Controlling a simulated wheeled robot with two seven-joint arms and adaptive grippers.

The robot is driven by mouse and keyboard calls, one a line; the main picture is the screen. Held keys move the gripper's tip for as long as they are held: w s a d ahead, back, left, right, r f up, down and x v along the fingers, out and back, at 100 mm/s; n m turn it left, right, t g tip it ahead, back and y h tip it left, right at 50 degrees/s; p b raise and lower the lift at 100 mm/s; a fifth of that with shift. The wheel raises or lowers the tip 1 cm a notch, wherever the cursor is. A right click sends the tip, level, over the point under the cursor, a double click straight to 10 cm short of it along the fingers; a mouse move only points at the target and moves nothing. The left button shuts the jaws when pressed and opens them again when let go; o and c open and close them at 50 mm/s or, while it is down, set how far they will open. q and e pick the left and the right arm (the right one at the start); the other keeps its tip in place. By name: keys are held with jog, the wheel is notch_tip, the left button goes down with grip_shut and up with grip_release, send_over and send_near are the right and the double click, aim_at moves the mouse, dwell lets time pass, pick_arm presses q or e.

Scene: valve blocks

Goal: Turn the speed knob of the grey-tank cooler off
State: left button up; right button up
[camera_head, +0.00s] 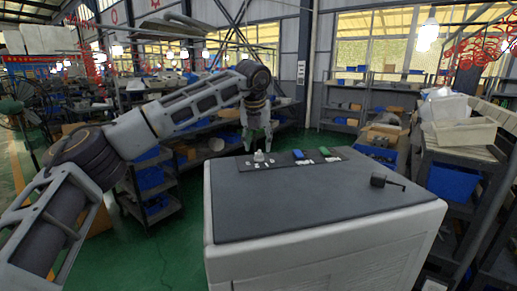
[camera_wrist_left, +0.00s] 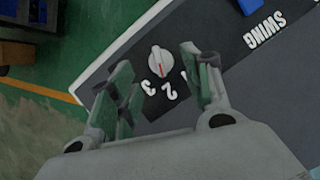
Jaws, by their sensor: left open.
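The cooler (camera_head: 320,244) is a pale box with a dark grey top. A black control panel (camera_head: 278,164) lies along the back of the top. The white speed knob (camera_head: 259,156) is at the panel's left; it also shows in the left wrist view (camera_wrist_left: 158,60). A red line on the knob faces the digits 2 and 3 (camera_wrist_left: 160,88); the exact setting is hard to tell. My left gripper (camera_head: 258,147) is open and points down above the knob. In the left wrist view its fingers (camera_wrist_left: 156,66) are on either side of the knob, apart from it.
A blue switch (camera_head: 298,154) and a green switch (camera_head: 324,152) sit right of the knob. Shelves with bins (camera_head: 460,130) stand close on the right. Most of the top is clear.

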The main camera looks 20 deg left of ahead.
aim_at(259, 151)
pick_arm(q)
jog(key=shift+p+x, duration=0.3)
jog(key=shift+x, duration=1.65)
jog(key=c, duration=1)
